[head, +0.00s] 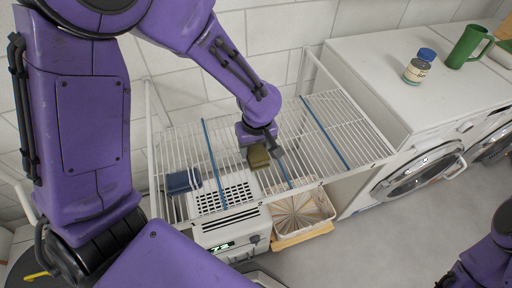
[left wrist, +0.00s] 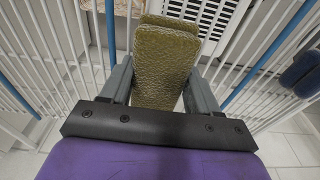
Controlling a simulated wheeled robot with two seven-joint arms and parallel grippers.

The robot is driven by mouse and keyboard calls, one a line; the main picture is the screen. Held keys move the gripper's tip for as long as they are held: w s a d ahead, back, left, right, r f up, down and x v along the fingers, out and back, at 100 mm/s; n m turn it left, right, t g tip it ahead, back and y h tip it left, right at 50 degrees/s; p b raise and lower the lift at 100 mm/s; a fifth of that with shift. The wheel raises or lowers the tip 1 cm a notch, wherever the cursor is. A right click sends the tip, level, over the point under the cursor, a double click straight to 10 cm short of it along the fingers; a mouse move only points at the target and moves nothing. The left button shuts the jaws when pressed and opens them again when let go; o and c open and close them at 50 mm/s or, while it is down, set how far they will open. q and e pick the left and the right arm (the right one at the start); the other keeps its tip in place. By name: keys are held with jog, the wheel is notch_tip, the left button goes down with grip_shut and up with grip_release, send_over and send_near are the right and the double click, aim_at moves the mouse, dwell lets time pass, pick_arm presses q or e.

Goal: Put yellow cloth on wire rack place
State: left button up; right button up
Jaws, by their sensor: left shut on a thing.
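The yellow cloth (head: 258,156) is a folded, olive-yellow textured pad. My left gripper (head: 263,146) is shut on it, over the middle of the white wire rack (head: 345,122). In the left wrist view the cloth (left wrist: 165,62) stands out between the two fingers of my left gripper (left wrist: 160,85), with rack wires behind it. I cannot tell whether the cloth touches the wires. Only part of my right arm shows at the lower right; its gripper is not visible.
Below are a white appliance (head: 228,226) with a green display and a pale basket (head: 304,214). A white washer (head: 375,75) on the right bears a blue-lidded jar (head: 418,67) and green mug (head: 467,47). The rack's right part is clear.

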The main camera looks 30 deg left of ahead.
aim_at(256, 151)
pick_arm(q)
jog(key=shift+s, duration=0.25)
jog(key=o, duration=0.9)
jog(key=shift+o, duration=0.7)
jog(key=shift+w, duration=0.1)
jog(key=r, duration=0.3)
jog(key=r+p, duration=0.1)
jog(key=r, duration=0.2)
jog(key=d+r, duration=0.1)
jog(key=r, duration=0.2)
jog(key=shift+s+r+p, duration=0.3)
jog(key=shift+s+p, duration=0.05)
notch_tip(256, 151, up, 3)
jog(key=shift+s+d+f+p, duration=0.1)
jog(key=shift+s+p, duration=0.05)
jog(key=shift+p, duration=1)
